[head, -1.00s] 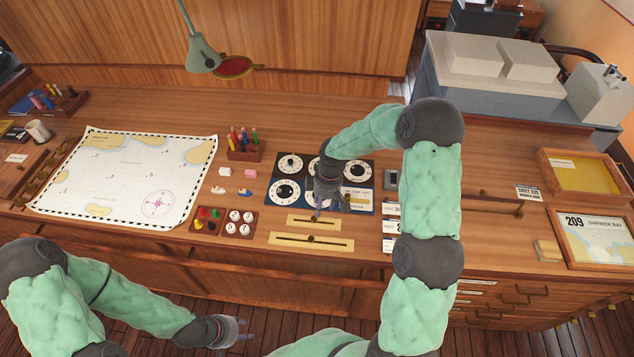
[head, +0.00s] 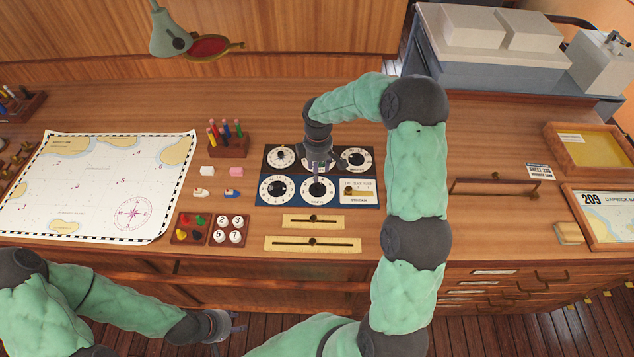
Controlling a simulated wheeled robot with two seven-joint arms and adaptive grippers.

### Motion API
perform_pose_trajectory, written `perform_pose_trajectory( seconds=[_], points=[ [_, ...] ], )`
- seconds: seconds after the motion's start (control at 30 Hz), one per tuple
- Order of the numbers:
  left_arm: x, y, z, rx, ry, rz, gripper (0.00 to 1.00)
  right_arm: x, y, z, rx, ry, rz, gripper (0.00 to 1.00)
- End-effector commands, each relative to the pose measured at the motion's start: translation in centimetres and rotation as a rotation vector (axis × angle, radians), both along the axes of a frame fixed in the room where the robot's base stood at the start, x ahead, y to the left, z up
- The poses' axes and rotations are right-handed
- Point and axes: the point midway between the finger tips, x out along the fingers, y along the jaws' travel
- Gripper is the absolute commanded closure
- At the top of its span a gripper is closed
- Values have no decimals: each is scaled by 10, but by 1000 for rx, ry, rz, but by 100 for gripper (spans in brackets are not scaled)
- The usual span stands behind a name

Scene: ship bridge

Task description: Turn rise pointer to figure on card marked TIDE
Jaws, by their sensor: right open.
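A dial panel lies on the desk, with a black upper strip (head: 333,151) and a blue lower strip (head: 262,199). The black strip carries several white-ringed dials. The blue strip carries a left dial (head: 277,188), a middle dial (head: 318,191) and a slotted plate (head: 358,191) lettered STREAM. My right gripper (head: 317,178) points down over the middle dial, open, partly covering its knob; contact cannot be told. Which dial is the rise pointer is too small to read. No card marked TIDE is legible. My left gripper (head: 236,325) hangs low in front of the desk, its jaws unclear.
Two brass slider plates (head: 313,221) (head: 312,244) lie in front of the panel. Peg and number trays (head: 211,229) stand left of them, with a chart (head: 100,186) beyond. A pencil block (head: 229,146) stands behind. My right arm covers desk to the panel's right.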

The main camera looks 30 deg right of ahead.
Motion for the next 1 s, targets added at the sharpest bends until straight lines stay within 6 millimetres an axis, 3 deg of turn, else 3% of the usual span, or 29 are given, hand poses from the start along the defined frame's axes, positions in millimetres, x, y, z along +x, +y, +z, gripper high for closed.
perform_pose_trajectory(
  seconds=[0.2, 0.4, 0.87, 1.0],
  points=[
    [0, 0, 0, 0, -1, 0, 60, -1, 0, -42, 2, 5, -1, 53],
    [0, 0, -1, 0, -1, 0, 60, -1, 0, -68, 1, 3, 0, 53],
    [0, 0, -1, 0, 0, 0, 60, 0, 0, -79, 1, 1, -1, 53],
    [0, 0, -1, 0, -1, 0, 60, 0, 0, -79, 1, 1, -1, 90]
  ],
)
